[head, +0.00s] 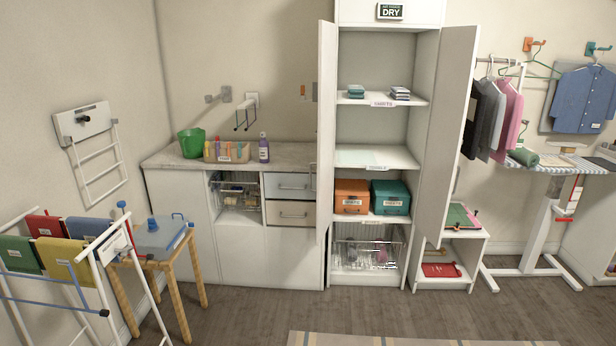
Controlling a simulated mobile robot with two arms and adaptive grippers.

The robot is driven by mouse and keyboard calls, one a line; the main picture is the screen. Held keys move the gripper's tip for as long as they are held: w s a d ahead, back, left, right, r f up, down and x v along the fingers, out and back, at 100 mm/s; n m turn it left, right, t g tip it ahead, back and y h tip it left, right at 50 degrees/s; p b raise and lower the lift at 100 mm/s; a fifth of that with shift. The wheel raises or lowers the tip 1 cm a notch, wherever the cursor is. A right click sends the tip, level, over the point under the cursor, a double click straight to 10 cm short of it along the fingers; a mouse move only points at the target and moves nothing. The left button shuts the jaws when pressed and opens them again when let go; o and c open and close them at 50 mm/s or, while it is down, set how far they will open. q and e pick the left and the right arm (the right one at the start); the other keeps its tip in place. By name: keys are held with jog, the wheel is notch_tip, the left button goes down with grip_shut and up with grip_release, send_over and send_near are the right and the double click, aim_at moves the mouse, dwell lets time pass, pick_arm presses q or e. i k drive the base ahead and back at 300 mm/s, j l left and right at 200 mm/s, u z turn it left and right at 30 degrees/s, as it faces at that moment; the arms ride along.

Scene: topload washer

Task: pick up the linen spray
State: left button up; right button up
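Neither of my grippers shows in the head view.
A green bucket (191,143) stands at the counter's left end. The tall cabinet's open left door (326,130) rises right of the counter. A drying rack (60,260) and wooden stand (172,240) occupy the left front. The middle floor is clear.

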aim_at(264, 146)
jog(key=i+u, duration=0.15)
jog(key=i, duration=0.3)
jog(key=i+l+u, duration=0.15)
jog(key=i, duration=0.3)
jog(key=i+l+u, duration=0.15)
jog(key=i, duration=0.35)
